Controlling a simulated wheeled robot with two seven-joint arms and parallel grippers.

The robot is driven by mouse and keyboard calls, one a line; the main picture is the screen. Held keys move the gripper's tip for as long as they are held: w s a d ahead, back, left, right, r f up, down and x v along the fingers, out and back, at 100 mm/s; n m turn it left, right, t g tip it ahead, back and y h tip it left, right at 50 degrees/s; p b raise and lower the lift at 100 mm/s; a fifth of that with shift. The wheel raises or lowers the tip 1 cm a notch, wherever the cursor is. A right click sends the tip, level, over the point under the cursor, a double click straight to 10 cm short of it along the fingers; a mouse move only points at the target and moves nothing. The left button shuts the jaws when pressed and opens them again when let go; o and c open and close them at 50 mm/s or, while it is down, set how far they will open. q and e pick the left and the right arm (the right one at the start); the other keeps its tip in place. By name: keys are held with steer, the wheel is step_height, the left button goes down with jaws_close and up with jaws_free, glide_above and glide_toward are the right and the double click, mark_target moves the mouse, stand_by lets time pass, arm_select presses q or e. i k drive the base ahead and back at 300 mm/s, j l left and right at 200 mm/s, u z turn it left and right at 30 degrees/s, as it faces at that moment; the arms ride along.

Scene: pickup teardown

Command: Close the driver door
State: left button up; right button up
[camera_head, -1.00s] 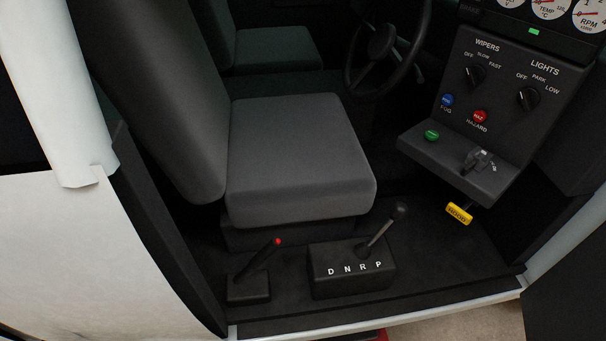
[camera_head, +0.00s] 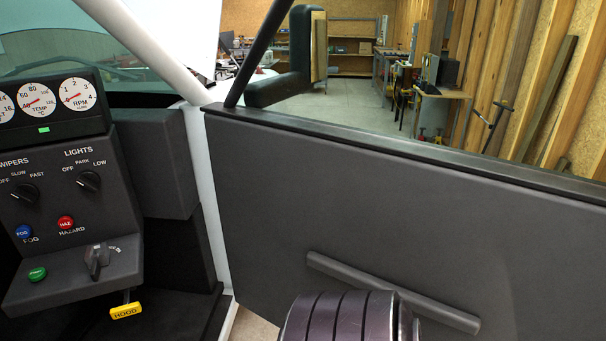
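The driver door (camera_head: 400,210) stands open on the right, its dark grey inner panel facing me. Its front edge meets the white door pillar (camera_head: 210,180) of the cab. A grey pull bar (camera_head: 390,290) runs slantwise across the lower panel. Part of my own arm, dark and ribbed, shows at the bottom middle, in front of the panel and overlapping the bar's lower side; whether it touches the door cannot be told. Neither gripper's fingers are in view.
The dashboard panel (camera_head: 75,200) with knobs, buttons and a yellow hood handle (camera_head: 126,311) is at left. A side mirror (camera_head: 300,55) sits outside the door. Beyond the window are a workshop floor, a bench (camera_head: 440,95) and a wooden wall.

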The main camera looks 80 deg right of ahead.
mark_target(449, 157)
steer(key=z, duration=2.95)
steer(key=i+l+u, duration=0.1)
steer(key=l+u, duration=0.15)
steer(key=l, duration=0.5)
